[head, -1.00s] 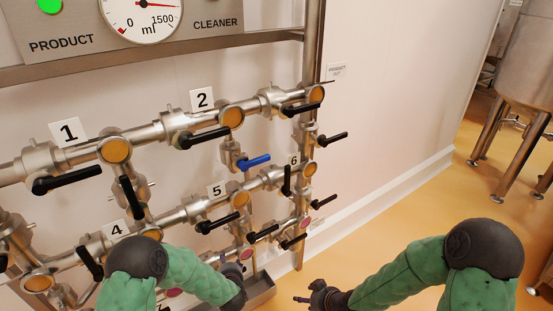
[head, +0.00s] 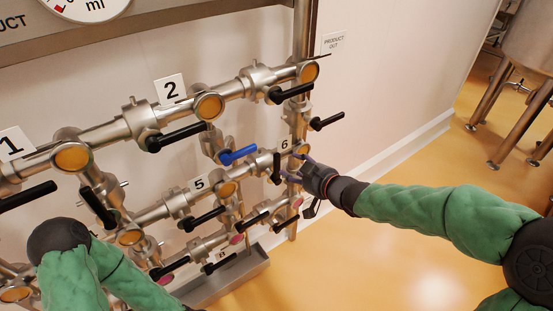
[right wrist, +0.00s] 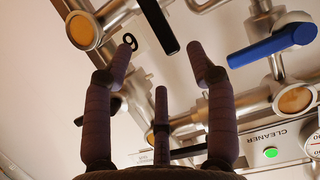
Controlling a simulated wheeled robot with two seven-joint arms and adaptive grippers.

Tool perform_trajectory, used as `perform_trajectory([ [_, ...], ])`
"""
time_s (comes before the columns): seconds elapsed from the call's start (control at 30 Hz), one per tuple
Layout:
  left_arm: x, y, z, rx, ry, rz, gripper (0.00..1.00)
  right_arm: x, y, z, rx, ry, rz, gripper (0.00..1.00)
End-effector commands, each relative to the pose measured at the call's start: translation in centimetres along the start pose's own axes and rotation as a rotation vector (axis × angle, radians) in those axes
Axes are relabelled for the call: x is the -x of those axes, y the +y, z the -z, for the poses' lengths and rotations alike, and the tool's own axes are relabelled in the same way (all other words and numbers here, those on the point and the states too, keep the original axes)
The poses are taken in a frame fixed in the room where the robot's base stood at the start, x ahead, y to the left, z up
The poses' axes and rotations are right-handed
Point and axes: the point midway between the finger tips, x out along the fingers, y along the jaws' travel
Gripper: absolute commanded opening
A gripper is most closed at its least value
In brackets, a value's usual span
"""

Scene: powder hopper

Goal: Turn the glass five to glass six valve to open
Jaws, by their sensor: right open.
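The glass five to glass six valve has a black lever (head: 277,167) on the middle pipe, between sight glass 5 (head: 228,189) and sight glass 6 (head: 303,148). The lever stands nearly upright in the head view, across the pipe. My right gripper (head: 294,167) is open just to the right of the lever, its fingers pointing at it. In the right wrist view the lever (right wrist: 158,25) shows beyond and between my open fingertips (right wrist: 162,58), with no grip on it. Sight glass 6 (right wrist: 83,30) is at the upper left there. My left gripper is out of view.
A blue lever (head: 238,155) lies just left of the valve. Black levers (head: 291,93) (head: 327,121) stick out above, and others (head: 256,219) below. A steel trough (head: 240,275) sits under the pipes.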

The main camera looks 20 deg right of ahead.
Motion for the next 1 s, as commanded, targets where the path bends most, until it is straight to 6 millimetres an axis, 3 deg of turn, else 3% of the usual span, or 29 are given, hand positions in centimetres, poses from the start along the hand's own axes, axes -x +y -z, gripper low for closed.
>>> perform_trajectory([
  [0.3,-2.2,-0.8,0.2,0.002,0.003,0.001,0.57,-5.8,-0.1,-0.4,0.0,-0.002,0.002,0.57],
  [0.5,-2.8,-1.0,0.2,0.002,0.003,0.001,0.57,-8.3,-0.1,-0.3,-0.001,-0.002,0.001,0.57],
  [0.97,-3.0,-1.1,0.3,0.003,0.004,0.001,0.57,-9.3,0.0,-0.1,-0.001,-0.001,0.0,0.57],
  [1.0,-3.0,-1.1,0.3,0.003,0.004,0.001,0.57,-9.3,0.0,-0.1,-0.001,-0.001,0.0,0.46],
])
